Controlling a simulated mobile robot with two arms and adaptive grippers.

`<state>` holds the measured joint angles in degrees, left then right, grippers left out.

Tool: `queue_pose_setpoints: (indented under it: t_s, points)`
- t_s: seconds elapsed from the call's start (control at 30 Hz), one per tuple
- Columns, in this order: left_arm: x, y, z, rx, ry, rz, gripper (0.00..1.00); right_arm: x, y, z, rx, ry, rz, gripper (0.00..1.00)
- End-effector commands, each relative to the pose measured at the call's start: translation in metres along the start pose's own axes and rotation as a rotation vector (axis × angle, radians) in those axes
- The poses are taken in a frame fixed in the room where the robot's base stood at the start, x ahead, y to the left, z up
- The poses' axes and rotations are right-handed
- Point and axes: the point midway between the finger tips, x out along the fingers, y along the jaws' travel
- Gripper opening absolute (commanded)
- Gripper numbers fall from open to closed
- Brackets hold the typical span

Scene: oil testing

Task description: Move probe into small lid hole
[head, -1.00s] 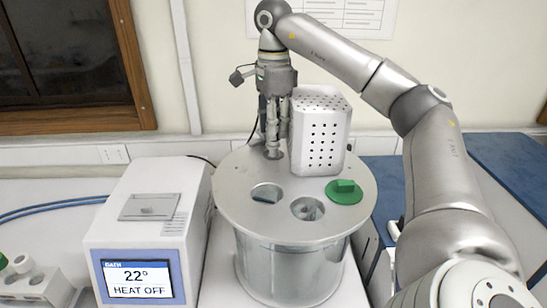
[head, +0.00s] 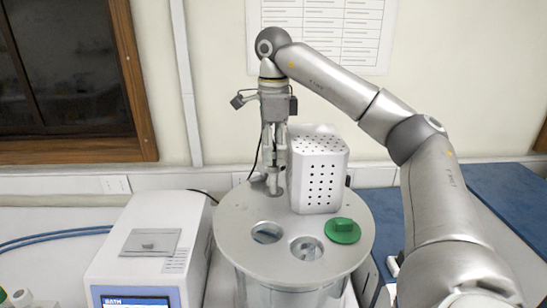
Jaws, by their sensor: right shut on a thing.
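My right gripper (head: 274,168) points straight down over the back left of the round metal lid (head: 235,228). It is shut on a thin grey probe (head: 273,184), of which only a short lower piece shows below the fingers. The probe stands about upright at the small lid hole at the back left. I cannot tell whether its tip is inside the hole, as the fingers and probe hide most of the opening. My left gripper is not in view.
A perforated white box (head: 321,175) stands on the lid close right of the gripper. Two larger openings (head: 267,233) (head: 307,248) and a green plug (head: 343,231) are nearer. A white bath controller (head: 150,245) stands left. A dark cable hangs behind the gripper.

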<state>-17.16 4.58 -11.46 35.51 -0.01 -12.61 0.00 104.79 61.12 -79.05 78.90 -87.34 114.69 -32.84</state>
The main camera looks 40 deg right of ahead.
Motion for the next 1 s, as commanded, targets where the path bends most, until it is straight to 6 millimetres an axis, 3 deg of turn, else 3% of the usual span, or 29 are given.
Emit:
queue_pose_setpoints:
  t_s: [0.03,0.17,0.7,1.0]
  points:
    - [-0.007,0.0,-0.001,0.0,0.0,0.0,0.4,-0.008,0.0,0.0,0.031,0.0,-0.001,0.01]
    - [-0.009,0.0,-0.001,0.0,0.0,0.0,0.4,-0.01,0.0,0.0,0.082,0.001,0.001,0.01]
    - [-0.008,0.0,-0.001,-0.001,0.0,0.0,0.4,0.037,0.0,-0.001,0.089,0.002,0.0,0.01]
    - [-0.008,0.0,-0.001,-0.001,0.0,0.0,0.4,0.047,0.0,0.0,0.087,-0.001,-0.001,0.01]
